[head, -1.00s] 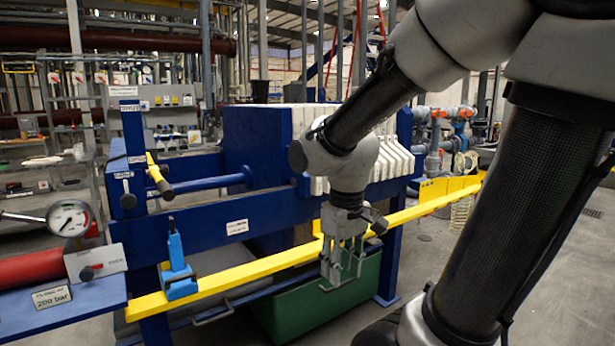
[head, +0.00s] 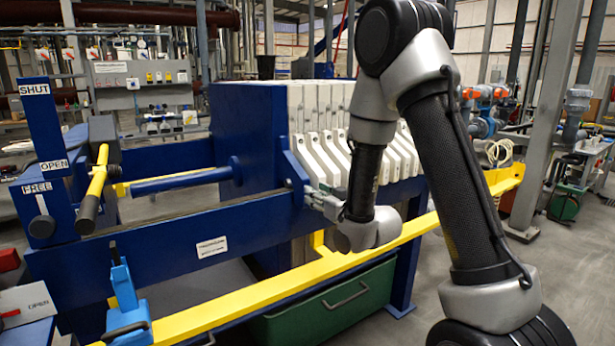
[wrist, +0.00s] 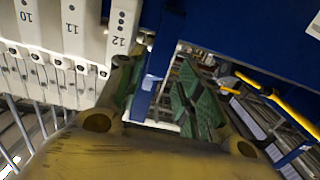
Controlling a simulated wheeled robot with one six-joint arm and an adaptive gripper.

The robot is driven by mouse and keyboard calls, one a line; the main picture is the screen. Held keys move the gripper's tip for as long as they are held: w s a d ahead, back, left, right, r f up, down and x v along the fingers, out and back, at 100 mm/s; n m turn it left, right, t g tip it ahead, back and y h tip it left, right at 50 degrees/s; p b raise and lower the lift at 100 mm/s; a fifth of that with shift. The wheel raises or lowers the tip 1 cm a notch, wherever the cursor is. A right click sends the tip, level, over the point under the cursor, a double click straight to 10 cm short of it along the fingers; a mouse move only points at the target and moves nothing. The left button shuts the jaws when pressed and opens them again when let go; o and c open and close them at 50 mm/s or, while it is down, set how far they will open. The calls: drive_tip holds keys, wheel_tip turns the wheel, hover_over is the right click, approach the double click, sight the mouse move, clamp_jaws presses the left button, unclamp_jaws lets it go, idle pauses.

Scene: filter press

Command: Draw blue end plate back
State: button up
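The blue end plate (head: 250,125) stands upright against the front of the white filter plates (head: 322,110), with no clear gap between them. A blue lug (head: 295,178) sticks out on its near side. My gripper (head: 322,203) is beside this lug, above the yellow rail; its fingertips are small and partly hidden there. In the wrist view my gripper (wrist: 160,95) has its fingers apart, with green pads showing. A narrow blue part (wrist: 148,92) shows between the fingers; I cannot tell whether they touch it.
A yellow rail (head: 250,297) runs along the near side, with a blue clamp-like fitting (head: 126,305) at its left. A green bin (head: 330,305) is below. A yellow-handled lever (head: 97,180) and a blue SHUT/OPEN post (head: 43,120) stand left. A blue rod (head: 180,182) meets the end plate.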

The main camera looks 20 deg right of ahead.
sight(296, 179)
drive_tip(key=x, duration=0.4)
drive_tip(key=r+x, duration=0.1)
drive_tip(key=x, duration=0.7)
drive_tip(key=shift+r, duration=0.2)
drive_tip(key=shift+a, duration=0.1)
clamp_jaws()
